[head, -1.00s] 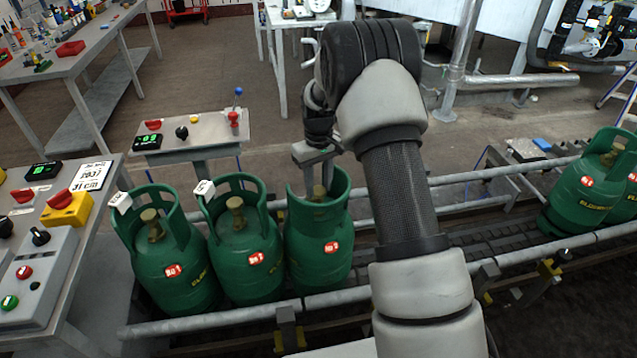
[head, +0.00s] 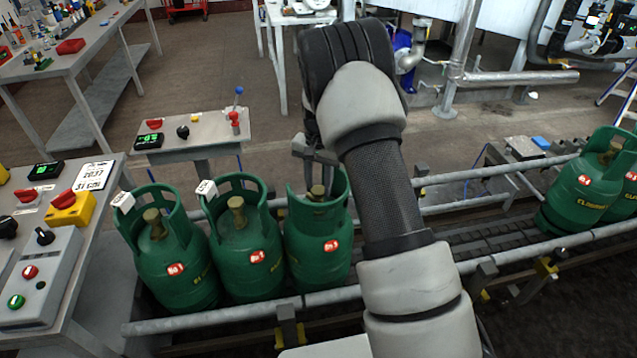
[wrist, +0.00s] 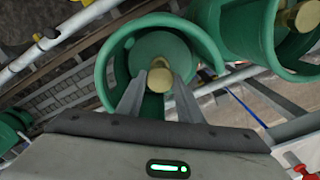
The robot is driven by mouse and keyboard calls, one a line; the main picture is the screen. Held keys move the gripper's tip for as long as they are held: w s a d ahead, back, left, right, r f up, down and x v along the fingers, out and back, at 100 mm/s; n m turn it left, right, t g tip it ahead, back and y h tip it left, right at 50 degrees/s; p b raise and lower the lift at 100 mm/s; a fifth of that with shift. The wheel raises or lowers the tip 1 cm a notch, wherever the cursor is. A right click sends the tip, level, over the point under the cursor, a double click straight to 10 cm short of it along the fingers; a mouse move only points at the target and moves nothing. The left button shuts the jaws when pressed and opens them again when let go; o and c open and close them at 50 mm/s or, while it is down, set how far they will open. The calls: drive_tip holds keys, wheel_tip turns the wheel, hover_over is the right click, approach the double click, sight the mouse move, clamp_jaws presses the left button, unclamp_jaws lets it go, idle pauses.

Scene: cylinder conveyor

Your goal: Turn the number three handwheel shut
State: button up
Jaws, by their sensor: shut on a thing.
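Three green gas cylinders stand in a row on the conveyor in the head view: the left one (head: 170,255), the middle one (head: 243,245) and the third from the left (head: 318,240). Each has an open collar around a brass valve top. My gripper (head: 318,183) reaches down into the third cylinder's collar. In the wrist view my gripper (wrist: 165,80) is shut on the brass handwheel (wrist: 160,79) inside the green collar (wrist: 112,75). The fingers and my arm partly hide the handwheel. The red cylinder labels are too small to read surely.
More green cylinders (head: 580,195) stand at the right on the conveyor, whose metal side rail (head: 410,283) runs along the front. A control stand (head: 190,132) is behind the row. A bench with switches (head: 95,215) is at the left.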

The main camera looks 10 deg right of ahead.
sight(319, 190)
drive_tip(key=shift+m, duration=1.1)
drive_tip(key=o, duration=1.1)
drive_tip(key=shift+c, duration=0.2)
drive_tip(key=shift+r, duration=0.15)
wheel_tip(319, 190, up, 17)
drive_tip(key=p, duration=0.2)
drive_tip(key=shift+r, duration=0.2)
